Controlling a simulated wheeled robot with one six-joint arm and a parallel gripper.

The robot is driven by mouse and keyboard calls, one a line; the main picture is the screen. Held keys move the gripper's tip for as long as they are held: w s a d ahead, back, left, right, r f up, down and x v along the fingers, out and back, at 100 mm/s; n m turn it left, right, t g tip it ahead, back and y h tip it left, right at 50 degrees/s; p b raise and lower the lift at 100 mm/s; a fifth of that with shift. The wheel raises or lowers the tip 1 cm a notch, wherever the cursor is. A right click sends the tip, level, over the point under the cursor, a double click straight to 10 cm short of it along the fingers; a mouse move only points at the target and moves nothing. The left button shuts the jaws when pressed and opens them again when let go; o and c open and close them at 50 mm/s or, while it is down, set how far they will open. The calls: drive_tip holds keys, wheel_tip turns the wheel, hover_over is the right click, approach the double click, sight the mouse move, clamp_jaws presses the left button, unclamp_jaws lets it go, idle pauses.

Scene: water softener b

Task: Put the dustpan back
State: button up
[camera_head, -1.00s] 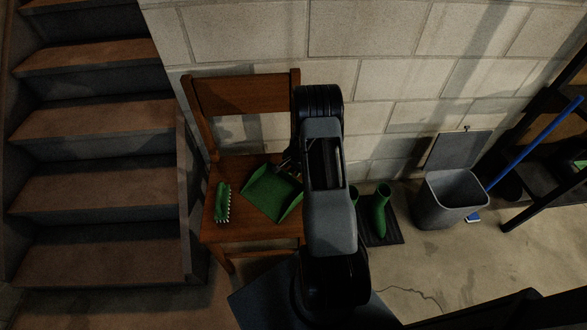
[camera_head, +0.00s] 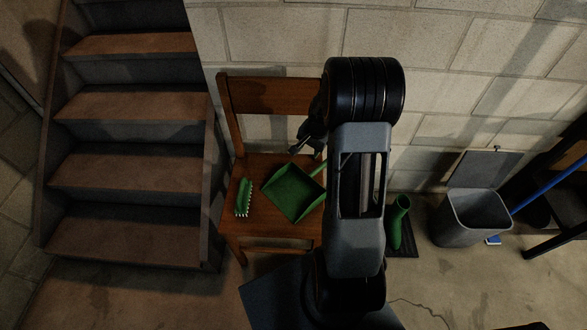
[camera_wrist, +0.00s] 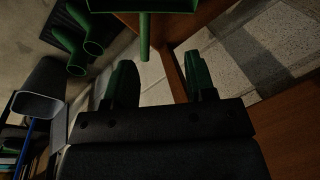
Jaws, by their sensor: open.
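The green dustpan (camera_head: 293,190) lies on the seat of the wooden chair (camera_head: 262,165), its handle pointing up and to the right. In the wrist view the dustpan handle (camera_wrist: 145,36) hangs into the picture from the top edge, with part of the pan beside it. My gripper (camera_head: 298,147) is above the back of the seat, near the handle. In the wrist view my gripper (camera_wrist: 160,80) is open, with its two fingers apart. The handle's end lies beyond the fingertips and nothing is between them. My arm hides the right part of the chair.
A green brush (camera_head: 244,197) lies on the seat left of the dustpan. Stairs (camera_head: 130,150) rise at the left. Green boots (camera_head: 399,220) on a dark mat and a grey bin (camera_head: 470,215) stand at the right. A block wall is behind the chair.

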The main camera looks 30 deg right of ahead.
drive_tip(key=s+a+r+n, duration=1.1)
drive_tip(key=s+a+r, duration=0.4)
drive_tip(key=s+a, duration=0.1)
drive_tip(key=shift+s+a+r+t+h, duration=0.2)
drive_tip(key=shift+s+a+t+h, duration=0.05)
drive_tip(key=shift+s+t+h, duration=0.15)
